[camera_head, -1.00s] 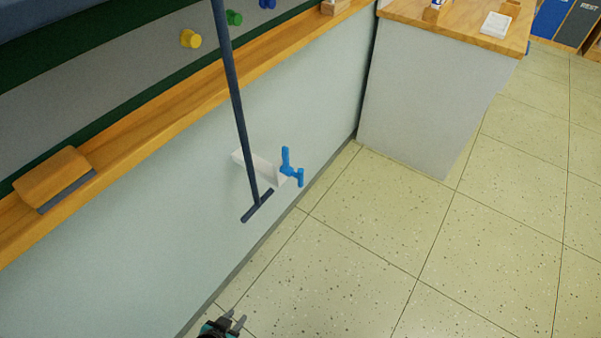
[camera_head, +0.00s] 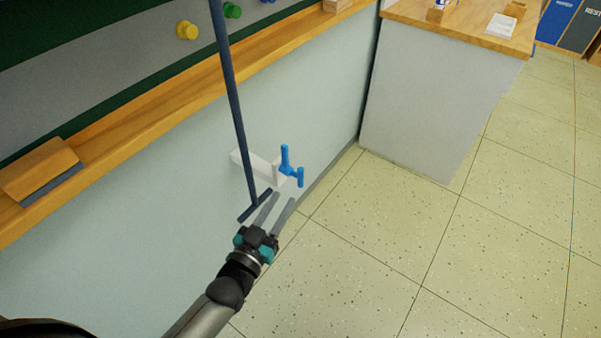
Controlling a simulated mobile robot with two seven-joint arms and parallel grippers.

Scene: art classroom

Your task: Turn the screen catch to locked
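The screen catch is a blue lever (camera_head: 285,158) with a second short blue prong, on a white bracket (camera_head: 256,166) that stands out from the pale wall panel. A dark pole (camera_head: 235,110) with a crossbar at its foot hangs in front of the bracket. My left gripper (camera_head: 275,206) reaches up from below, just under the catch and near the crossbar. Its two grey fingers are spread apart with nothing seen between them. It appears apart from the blue lever. My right gripper is not in view.
A wooden ledge (camera_head: 150,122) runs along the board above the panel, with a wooden eraser (camera_head: 38,180) on it. A cabinet (camera_head: 425,100) with a wooden top stands at the back right. The tiled floor (camera_head: 370,240) is clear.

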